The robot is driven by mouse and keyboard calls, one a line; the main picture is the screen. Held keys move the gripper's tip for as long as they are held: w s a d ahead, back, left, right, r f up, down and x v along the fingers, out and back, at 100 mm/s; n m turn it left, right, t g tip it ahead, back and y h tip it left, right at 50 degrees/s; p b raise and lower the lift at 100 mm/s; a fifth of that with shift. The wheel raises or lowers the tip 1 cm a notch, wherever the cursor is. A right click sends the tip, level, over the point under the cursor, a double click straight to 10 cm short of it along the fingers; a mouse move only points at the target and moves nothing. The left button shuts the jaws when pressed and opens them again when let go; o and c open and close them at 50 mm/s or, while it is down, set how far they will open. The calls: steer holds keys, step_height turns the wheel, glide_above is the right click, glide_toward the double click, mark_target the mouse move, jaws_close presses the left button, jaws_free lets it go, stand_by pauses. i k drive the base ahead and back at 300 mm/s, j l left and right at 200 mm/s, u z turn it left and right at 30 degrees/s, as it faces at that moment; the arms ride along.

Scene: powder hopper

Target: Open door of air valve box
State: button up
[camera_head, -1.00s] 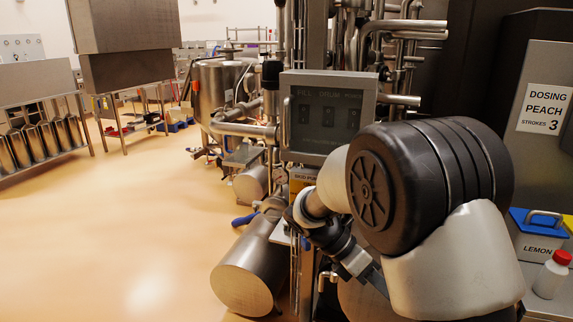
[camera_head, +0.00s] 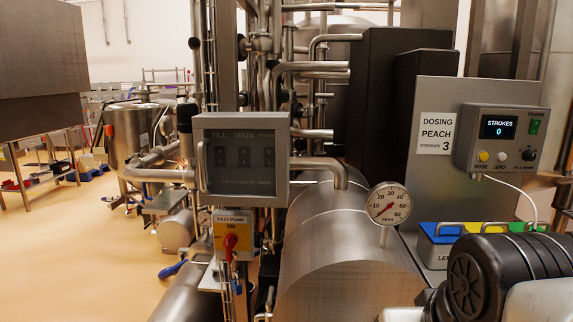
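A grey box with a dark window (camera_head: 241,160) hangs on the pipework left of centre; I take it to be the air valve box. Its door is shut. Its window shows "FILL DRUM" lettering and several dark shapes behind; the smaller lettering is too small to read. A vertical bar handle (camera_head: 202,166) is on the door's left side. My arm shows only at the bottom right corner, well right of the box. My gripper is out of view, so its state is hidden.
Below the box is a yellow skid pump switch (camera_head: 232,240) with a red knob. A large steel cylinder (camera_head: 345,260) and a dial gauge (camera_head: 388,204) stand to its right. A dosing panel (camera_head: 437,140) and coloured-lid bins (camera_head: 440,234) are further right. Open floor (camera_head: 70,240) lies left.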

mark_target(199, 124)
steer(key=i+j+u, duration=0.3)
steer(key=j, duration=0.2)
steer(key=i+j+u, duration=0.3)
steer(key=j, duration=0.15)
